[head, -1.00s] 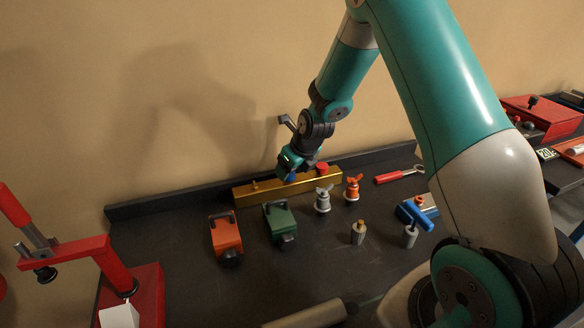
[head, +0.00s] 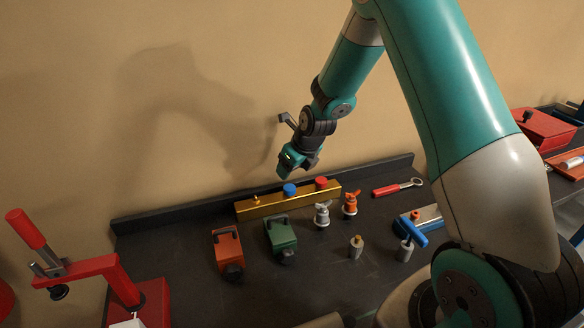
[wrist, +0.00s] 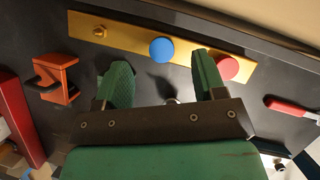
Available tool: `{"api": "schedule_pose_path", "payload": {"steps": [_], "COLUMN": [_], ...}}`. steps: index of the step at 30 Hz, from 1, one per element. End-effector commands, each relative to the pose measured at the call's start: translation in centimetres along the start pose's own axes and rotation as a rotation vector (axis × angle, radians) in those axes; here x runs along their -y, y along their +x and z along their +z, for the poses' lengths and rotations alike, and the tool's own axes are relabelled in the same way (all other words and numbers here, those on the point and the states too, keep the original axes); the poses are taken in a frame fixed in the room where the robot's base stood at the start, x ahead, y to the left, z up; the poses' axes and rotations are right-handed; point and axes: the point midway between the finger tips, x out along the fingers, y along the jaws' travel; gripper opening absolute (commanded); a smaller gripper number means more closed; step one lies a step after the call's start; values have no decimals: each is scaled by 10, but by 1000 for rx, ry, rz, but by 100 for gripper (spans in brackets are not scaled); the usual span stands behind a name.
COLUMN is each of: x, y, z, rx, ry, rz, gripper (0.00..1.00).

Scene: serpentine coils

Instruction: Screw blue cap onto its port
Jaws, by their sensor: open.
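The blue cap (head: 290,189) sits on top of the gold bar (head: 262,208), between a bare brass fitting (head: 256,200) and the red cap (head: 321,182). My gripper (head: 284,166) hangs above the blue cap, clear of it. In the wrist view my gripper (wrist: 163,72) is open with nothing between its fingers. The blue cap (wrist: 162,49) shows beyond the gap between them, with the red cap (wrist: 228,68) to its right. The thread under the blue cap is hidden.
An orange block (head: 228,250) and a green block (head: 280,235) stand in front of the bar. Grey and orange wing-topped valves (head: 322,214) stand close to its right half. A red-handled wrench (head: 397,187) lies to the right. A red press (head: 75,270) stands at left.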

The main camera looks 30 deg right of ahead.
Motion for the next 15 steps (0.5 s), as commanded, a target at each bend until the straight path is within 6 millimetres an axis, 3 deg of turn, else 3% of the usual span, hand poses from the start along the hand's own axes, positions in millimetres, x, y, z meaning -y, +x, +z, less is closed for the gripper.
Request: {"api": "schedule_pose_path", "payload": {"steps": [10,15], "x": [10,7], "y": [-32,-14], "z": [-26,-28], "rx": [3,0], "ry": [-211,-227], "rz": [100,108], "gripper": [64,64]}}
